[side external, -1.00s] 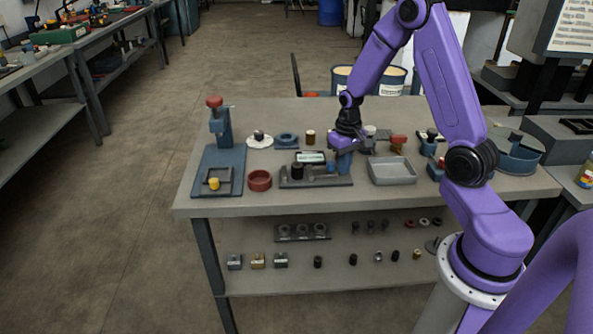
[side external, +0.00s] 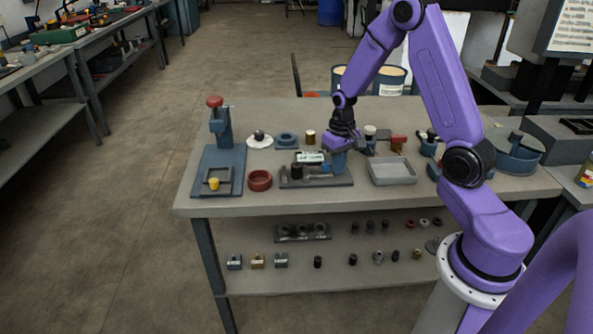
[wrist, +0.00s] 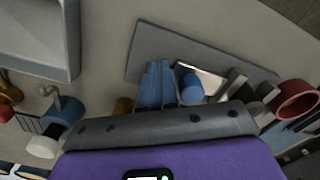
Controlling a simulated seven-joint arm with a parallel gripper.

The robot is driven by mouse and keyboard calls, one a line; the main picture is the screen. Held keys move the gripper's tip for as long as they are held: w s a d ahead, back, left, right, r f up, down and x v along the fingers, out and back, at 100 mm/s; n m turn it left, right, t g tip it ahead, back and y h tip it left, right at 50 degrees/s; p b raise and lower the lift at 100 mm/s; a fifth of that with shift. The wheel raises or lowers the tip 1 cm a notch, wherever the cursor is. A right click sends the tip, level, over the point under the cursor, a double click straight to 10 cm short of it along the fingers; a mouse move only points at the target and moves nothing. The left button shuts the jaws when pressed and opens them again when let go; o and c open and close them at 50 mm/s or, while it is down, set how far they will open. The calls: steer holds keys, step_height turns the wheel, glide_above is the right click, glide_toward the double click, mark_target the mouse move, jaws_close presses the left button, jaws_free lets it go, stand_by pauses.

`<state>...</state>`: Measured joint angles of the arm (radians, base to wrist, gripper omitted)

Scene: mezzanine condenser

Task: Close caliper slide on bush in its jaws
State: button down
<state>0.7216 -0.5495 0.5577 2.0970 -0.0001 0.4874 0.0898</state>
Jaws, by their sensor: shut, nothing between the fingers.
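The caliper fixture is a grey base plate (side external: 316,183) at the table's front middle, and its bare part also shows in the wrist view (wrist: 150,45). A dark round bush (side external: 297,172) stands at its left part. A blue round knob (side external: 327,168) is right of the bush; it also shows in the wrist view (wrist: 191,89). My gripper (side external: 338,170) is shut and empty, its blue fingers low over the plate, right beside the knob; they show in the wrist view (wrist: 156,85). Whether they touch the knob, and the jaw-to-bush gap, I cannot tell.
A red ring (side external: 260,180) lies left of the fixture, and a blue stand with a red knob (side external: 214,102) is farther left. A grey tray (side external: 393,172) is close on the right. Small parts and a blue ring (side external: 287,140) stand behind.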

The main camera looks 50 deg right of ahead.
steer(key=shift+w+a, duration=0.55)
steer(key=shift+w, duration=0.1)
stand_by(0.8)
steer(key=shift+s+d, duration=0.15)
steer(key=shift+s+d, duration=0.3)
steer(key=shift+s, duration=0.05)
step_height(320, 180, up, 7)
stand_by(1.0)
steer(key=s+a+r+n, duration=0.3)
steer(key=s+a+n, duration=0.2)
steer(key=s+a, duration=0.35)
steer(key=s+a+r+n, duration=0.3)
steer(key=s+a+n, duration=0.3)
steer(key=a, duration=0.4)
steer(key=s+a+r+n, duration=0.1)
steer(key=s+n, duration=0.3)
steer(key=s, duration=0.7)
steer(key=shift+s+n, duration=0.3)
